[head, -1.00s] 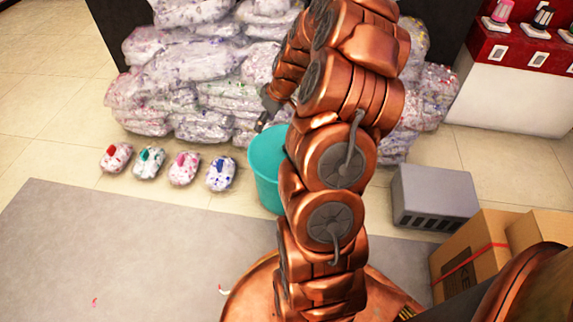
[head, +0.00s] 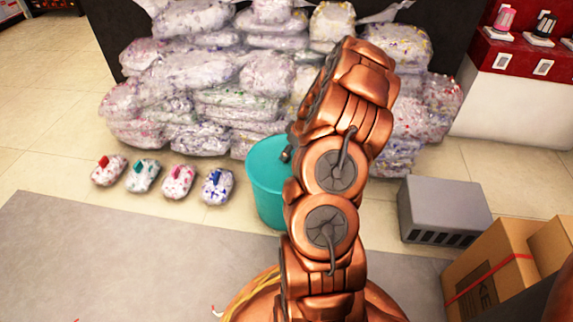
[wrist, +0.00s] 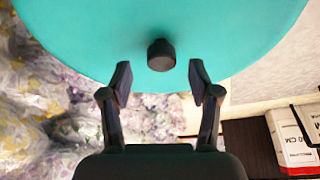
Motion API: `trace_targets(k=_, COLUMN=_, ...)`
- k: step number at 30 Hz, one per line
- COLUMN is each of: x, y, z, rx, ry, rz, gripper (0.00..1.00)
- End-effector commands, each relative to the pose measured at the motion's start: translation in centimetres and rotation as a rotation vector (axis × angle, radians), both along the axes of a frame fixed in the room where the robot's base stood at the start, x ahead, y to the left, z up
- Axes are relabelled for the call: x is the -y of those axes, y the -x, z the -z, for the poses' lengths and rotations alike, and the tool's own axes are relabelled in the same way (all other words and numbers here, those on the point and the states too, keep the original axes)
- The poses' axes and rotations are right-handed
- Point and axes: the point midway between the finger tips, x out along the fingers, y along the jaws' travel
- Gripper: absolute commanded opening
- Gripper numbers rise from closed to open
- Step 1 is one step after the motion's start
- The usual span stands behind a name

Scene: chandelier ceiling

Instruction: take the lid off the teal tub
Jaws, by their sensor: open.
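The teal tub (head: 268,190) stands on the floor in front of a pile of bags, partly hidden behind my arm in the head view. Its flat teal lid (wrist: 90,40) fills the top of the wrist view, with a dark round knob (wrist: 161,55) on it. My gripper (wrist: 160,78) is open and empty, its two fingers apart with the knob between and just beyond their tips in the picture. I cannot tell the height gap between fingertips and knob. In the head view only a dark bit of the gripper shows over the tub's top.
Clear bags of shreds (head: 215,100) are piled behind the tub. Several small bags (head: 178,180) lie in a row to its left. A grey box (head: 440,208) and cardboard boxes (head: 490,270) stand to the right.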

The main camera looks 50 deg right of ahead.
Motion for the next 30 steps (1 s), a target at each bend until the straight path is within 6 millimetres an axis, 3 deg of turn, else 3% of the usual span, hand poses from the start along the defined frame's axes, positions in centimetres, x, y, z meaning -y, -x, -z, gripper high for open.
trace_targets(k=1, x=-0.2, y=-0.1, z=1.2, rx=-0.001, ry=-0.002, rz=-0.001, gripper=0.62)
trace_targets(k=6, x=-0.3, y=-0.8, z=2.9, rx=0.000, ry=-0.002, rz=0.001, gripper=0.62)
trace_targets(k=14, x=-0.3, y=-1.0, z=3.0, rx=0.001, ry=0.000, rz=0.001, gripper=0.62)
trace_targets(k=30, x=-0.4, y=-1.0, z=3.1, rx=0.000, ry=0.001, rz=0.001, gripper=0.07)
